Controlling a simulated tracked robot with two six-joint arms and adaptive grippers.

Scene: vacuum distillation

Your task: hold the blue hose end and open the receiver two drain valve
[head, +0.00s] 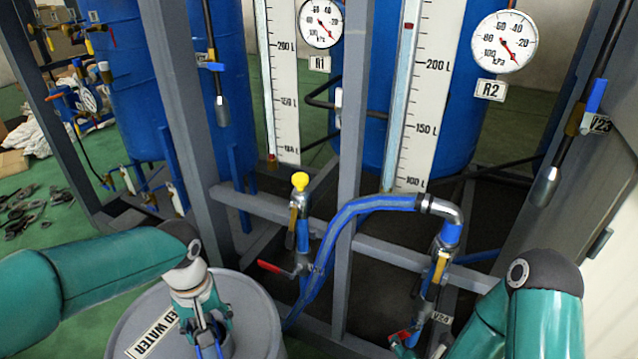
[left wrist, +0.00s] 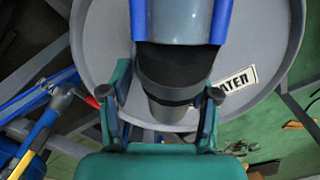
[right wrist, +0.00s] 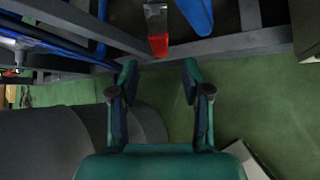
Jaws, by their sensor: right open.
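The blue hose (head: 335,225) runs from a metal elbow, down past the frame post and behind the drum. My left gripper (head: 210,343) is over the drum lid; in the left wrist view (left wrist: 160,95) its fingers flank a blue end piece (left wrist: 222,20) with a black collar and grey tip, shut on it. The V24 drain valve (head: 432,275) hangs under the elbow with a red lever (head: 402,334). My right gripper (right wrist: 158,72) is open and empty; in the right wrist view a red lever tip (right wrist: 158,45) lies just beyond its fingertips.
The grey feed water drum (head: 258,310) stands under my left gripper. Grey frame bars cross behind the valves. Gauges R1 (head: 321,23) and R2 (head: 504,42) are above.

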